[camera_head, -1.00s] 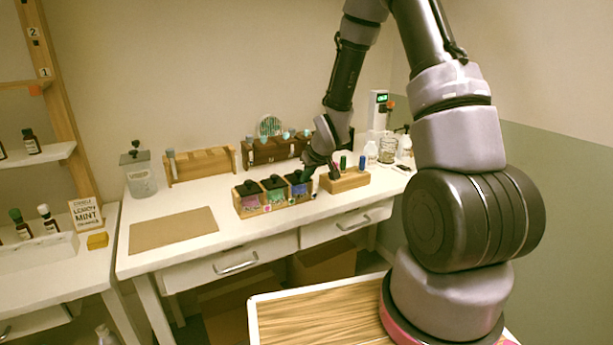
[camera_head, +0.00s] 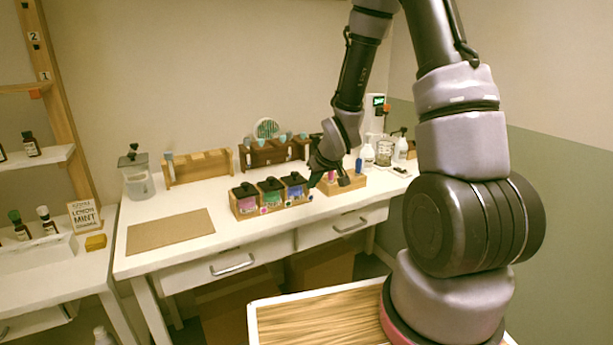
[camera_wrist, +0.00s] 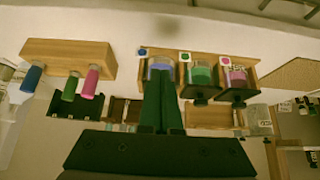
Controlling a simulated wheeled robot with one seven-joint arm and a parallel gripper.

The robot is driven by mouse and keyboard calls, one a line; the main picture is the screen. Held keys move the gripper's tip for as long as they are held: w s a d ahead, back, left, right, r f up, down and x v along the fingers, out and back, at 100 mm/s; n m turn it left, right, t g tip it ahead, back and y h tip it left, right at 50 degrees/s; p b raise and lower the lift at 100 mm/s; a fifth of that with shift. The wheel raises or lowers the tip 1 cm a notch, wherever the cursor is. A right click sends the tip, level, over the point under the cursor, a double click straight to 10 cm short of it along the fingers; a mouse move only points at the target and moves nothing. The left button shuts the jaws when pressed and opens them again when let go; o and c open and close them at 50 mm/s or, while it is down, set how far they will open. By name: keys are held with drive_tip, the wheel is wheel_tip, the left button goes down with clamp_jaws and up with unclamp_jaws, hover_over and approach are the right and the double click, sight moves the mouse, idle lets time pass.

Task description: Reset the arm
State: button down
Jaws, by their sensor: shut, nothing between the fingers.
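My gripper (camera_head: 314,182) hangs above the white desk (camera_head: 185,261), just right of the crate of three lidded jars and in front of the small wooden block (camera_head: 352,184). Its two dark green fingers are together and empty; they also show in the wrist view (camera_wrist: 161,105). In that view the fingertips overlap the blue-labelled jar (camera_wrist: 160,70) at one end of the crate. I cannot tell from this how far apart they are. My arm reaches down from the upper right in the head view and covers part of the block.
The jar crate (camera_head: 272,207) stands at the desk's front. Blue, green and pink vials stand in the block in the wrist view. Wooden racks (camera_head: 197,167) stand behind, with a glass canister (camera_head: 137,180) at left and white bottles (camera_head: 367,156) at right. A brown mat (camera_head: 170,231) lies clear.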

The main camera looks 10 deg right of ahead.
drive_tip(key=s+d+r+m+h, duration=0.15)
drive_tip(key=s+r, duration=0.25)
drive_tip(key=r, duration=0.4)
drive_tip(key=s+d+r+m, duration=0.2)
drive_tip(key=s+d+r, duration=0.15)
drive_tip(key=r, duration=0.55)
drive_tip(key=s+a+r+m+y, duration=0.1)
drive_tip(key=s+r+m, duration=0.2)
drive_tip(key=s+r, duration=1.1)
drive_tip(key=s, duration=0.2)
drive_tip(key=shift+s+a+m+y, duration=0.3)
drive_tip(key=shift+m+y, duration=0.05)
drive_tip(key=shift+r, duration=0.1)
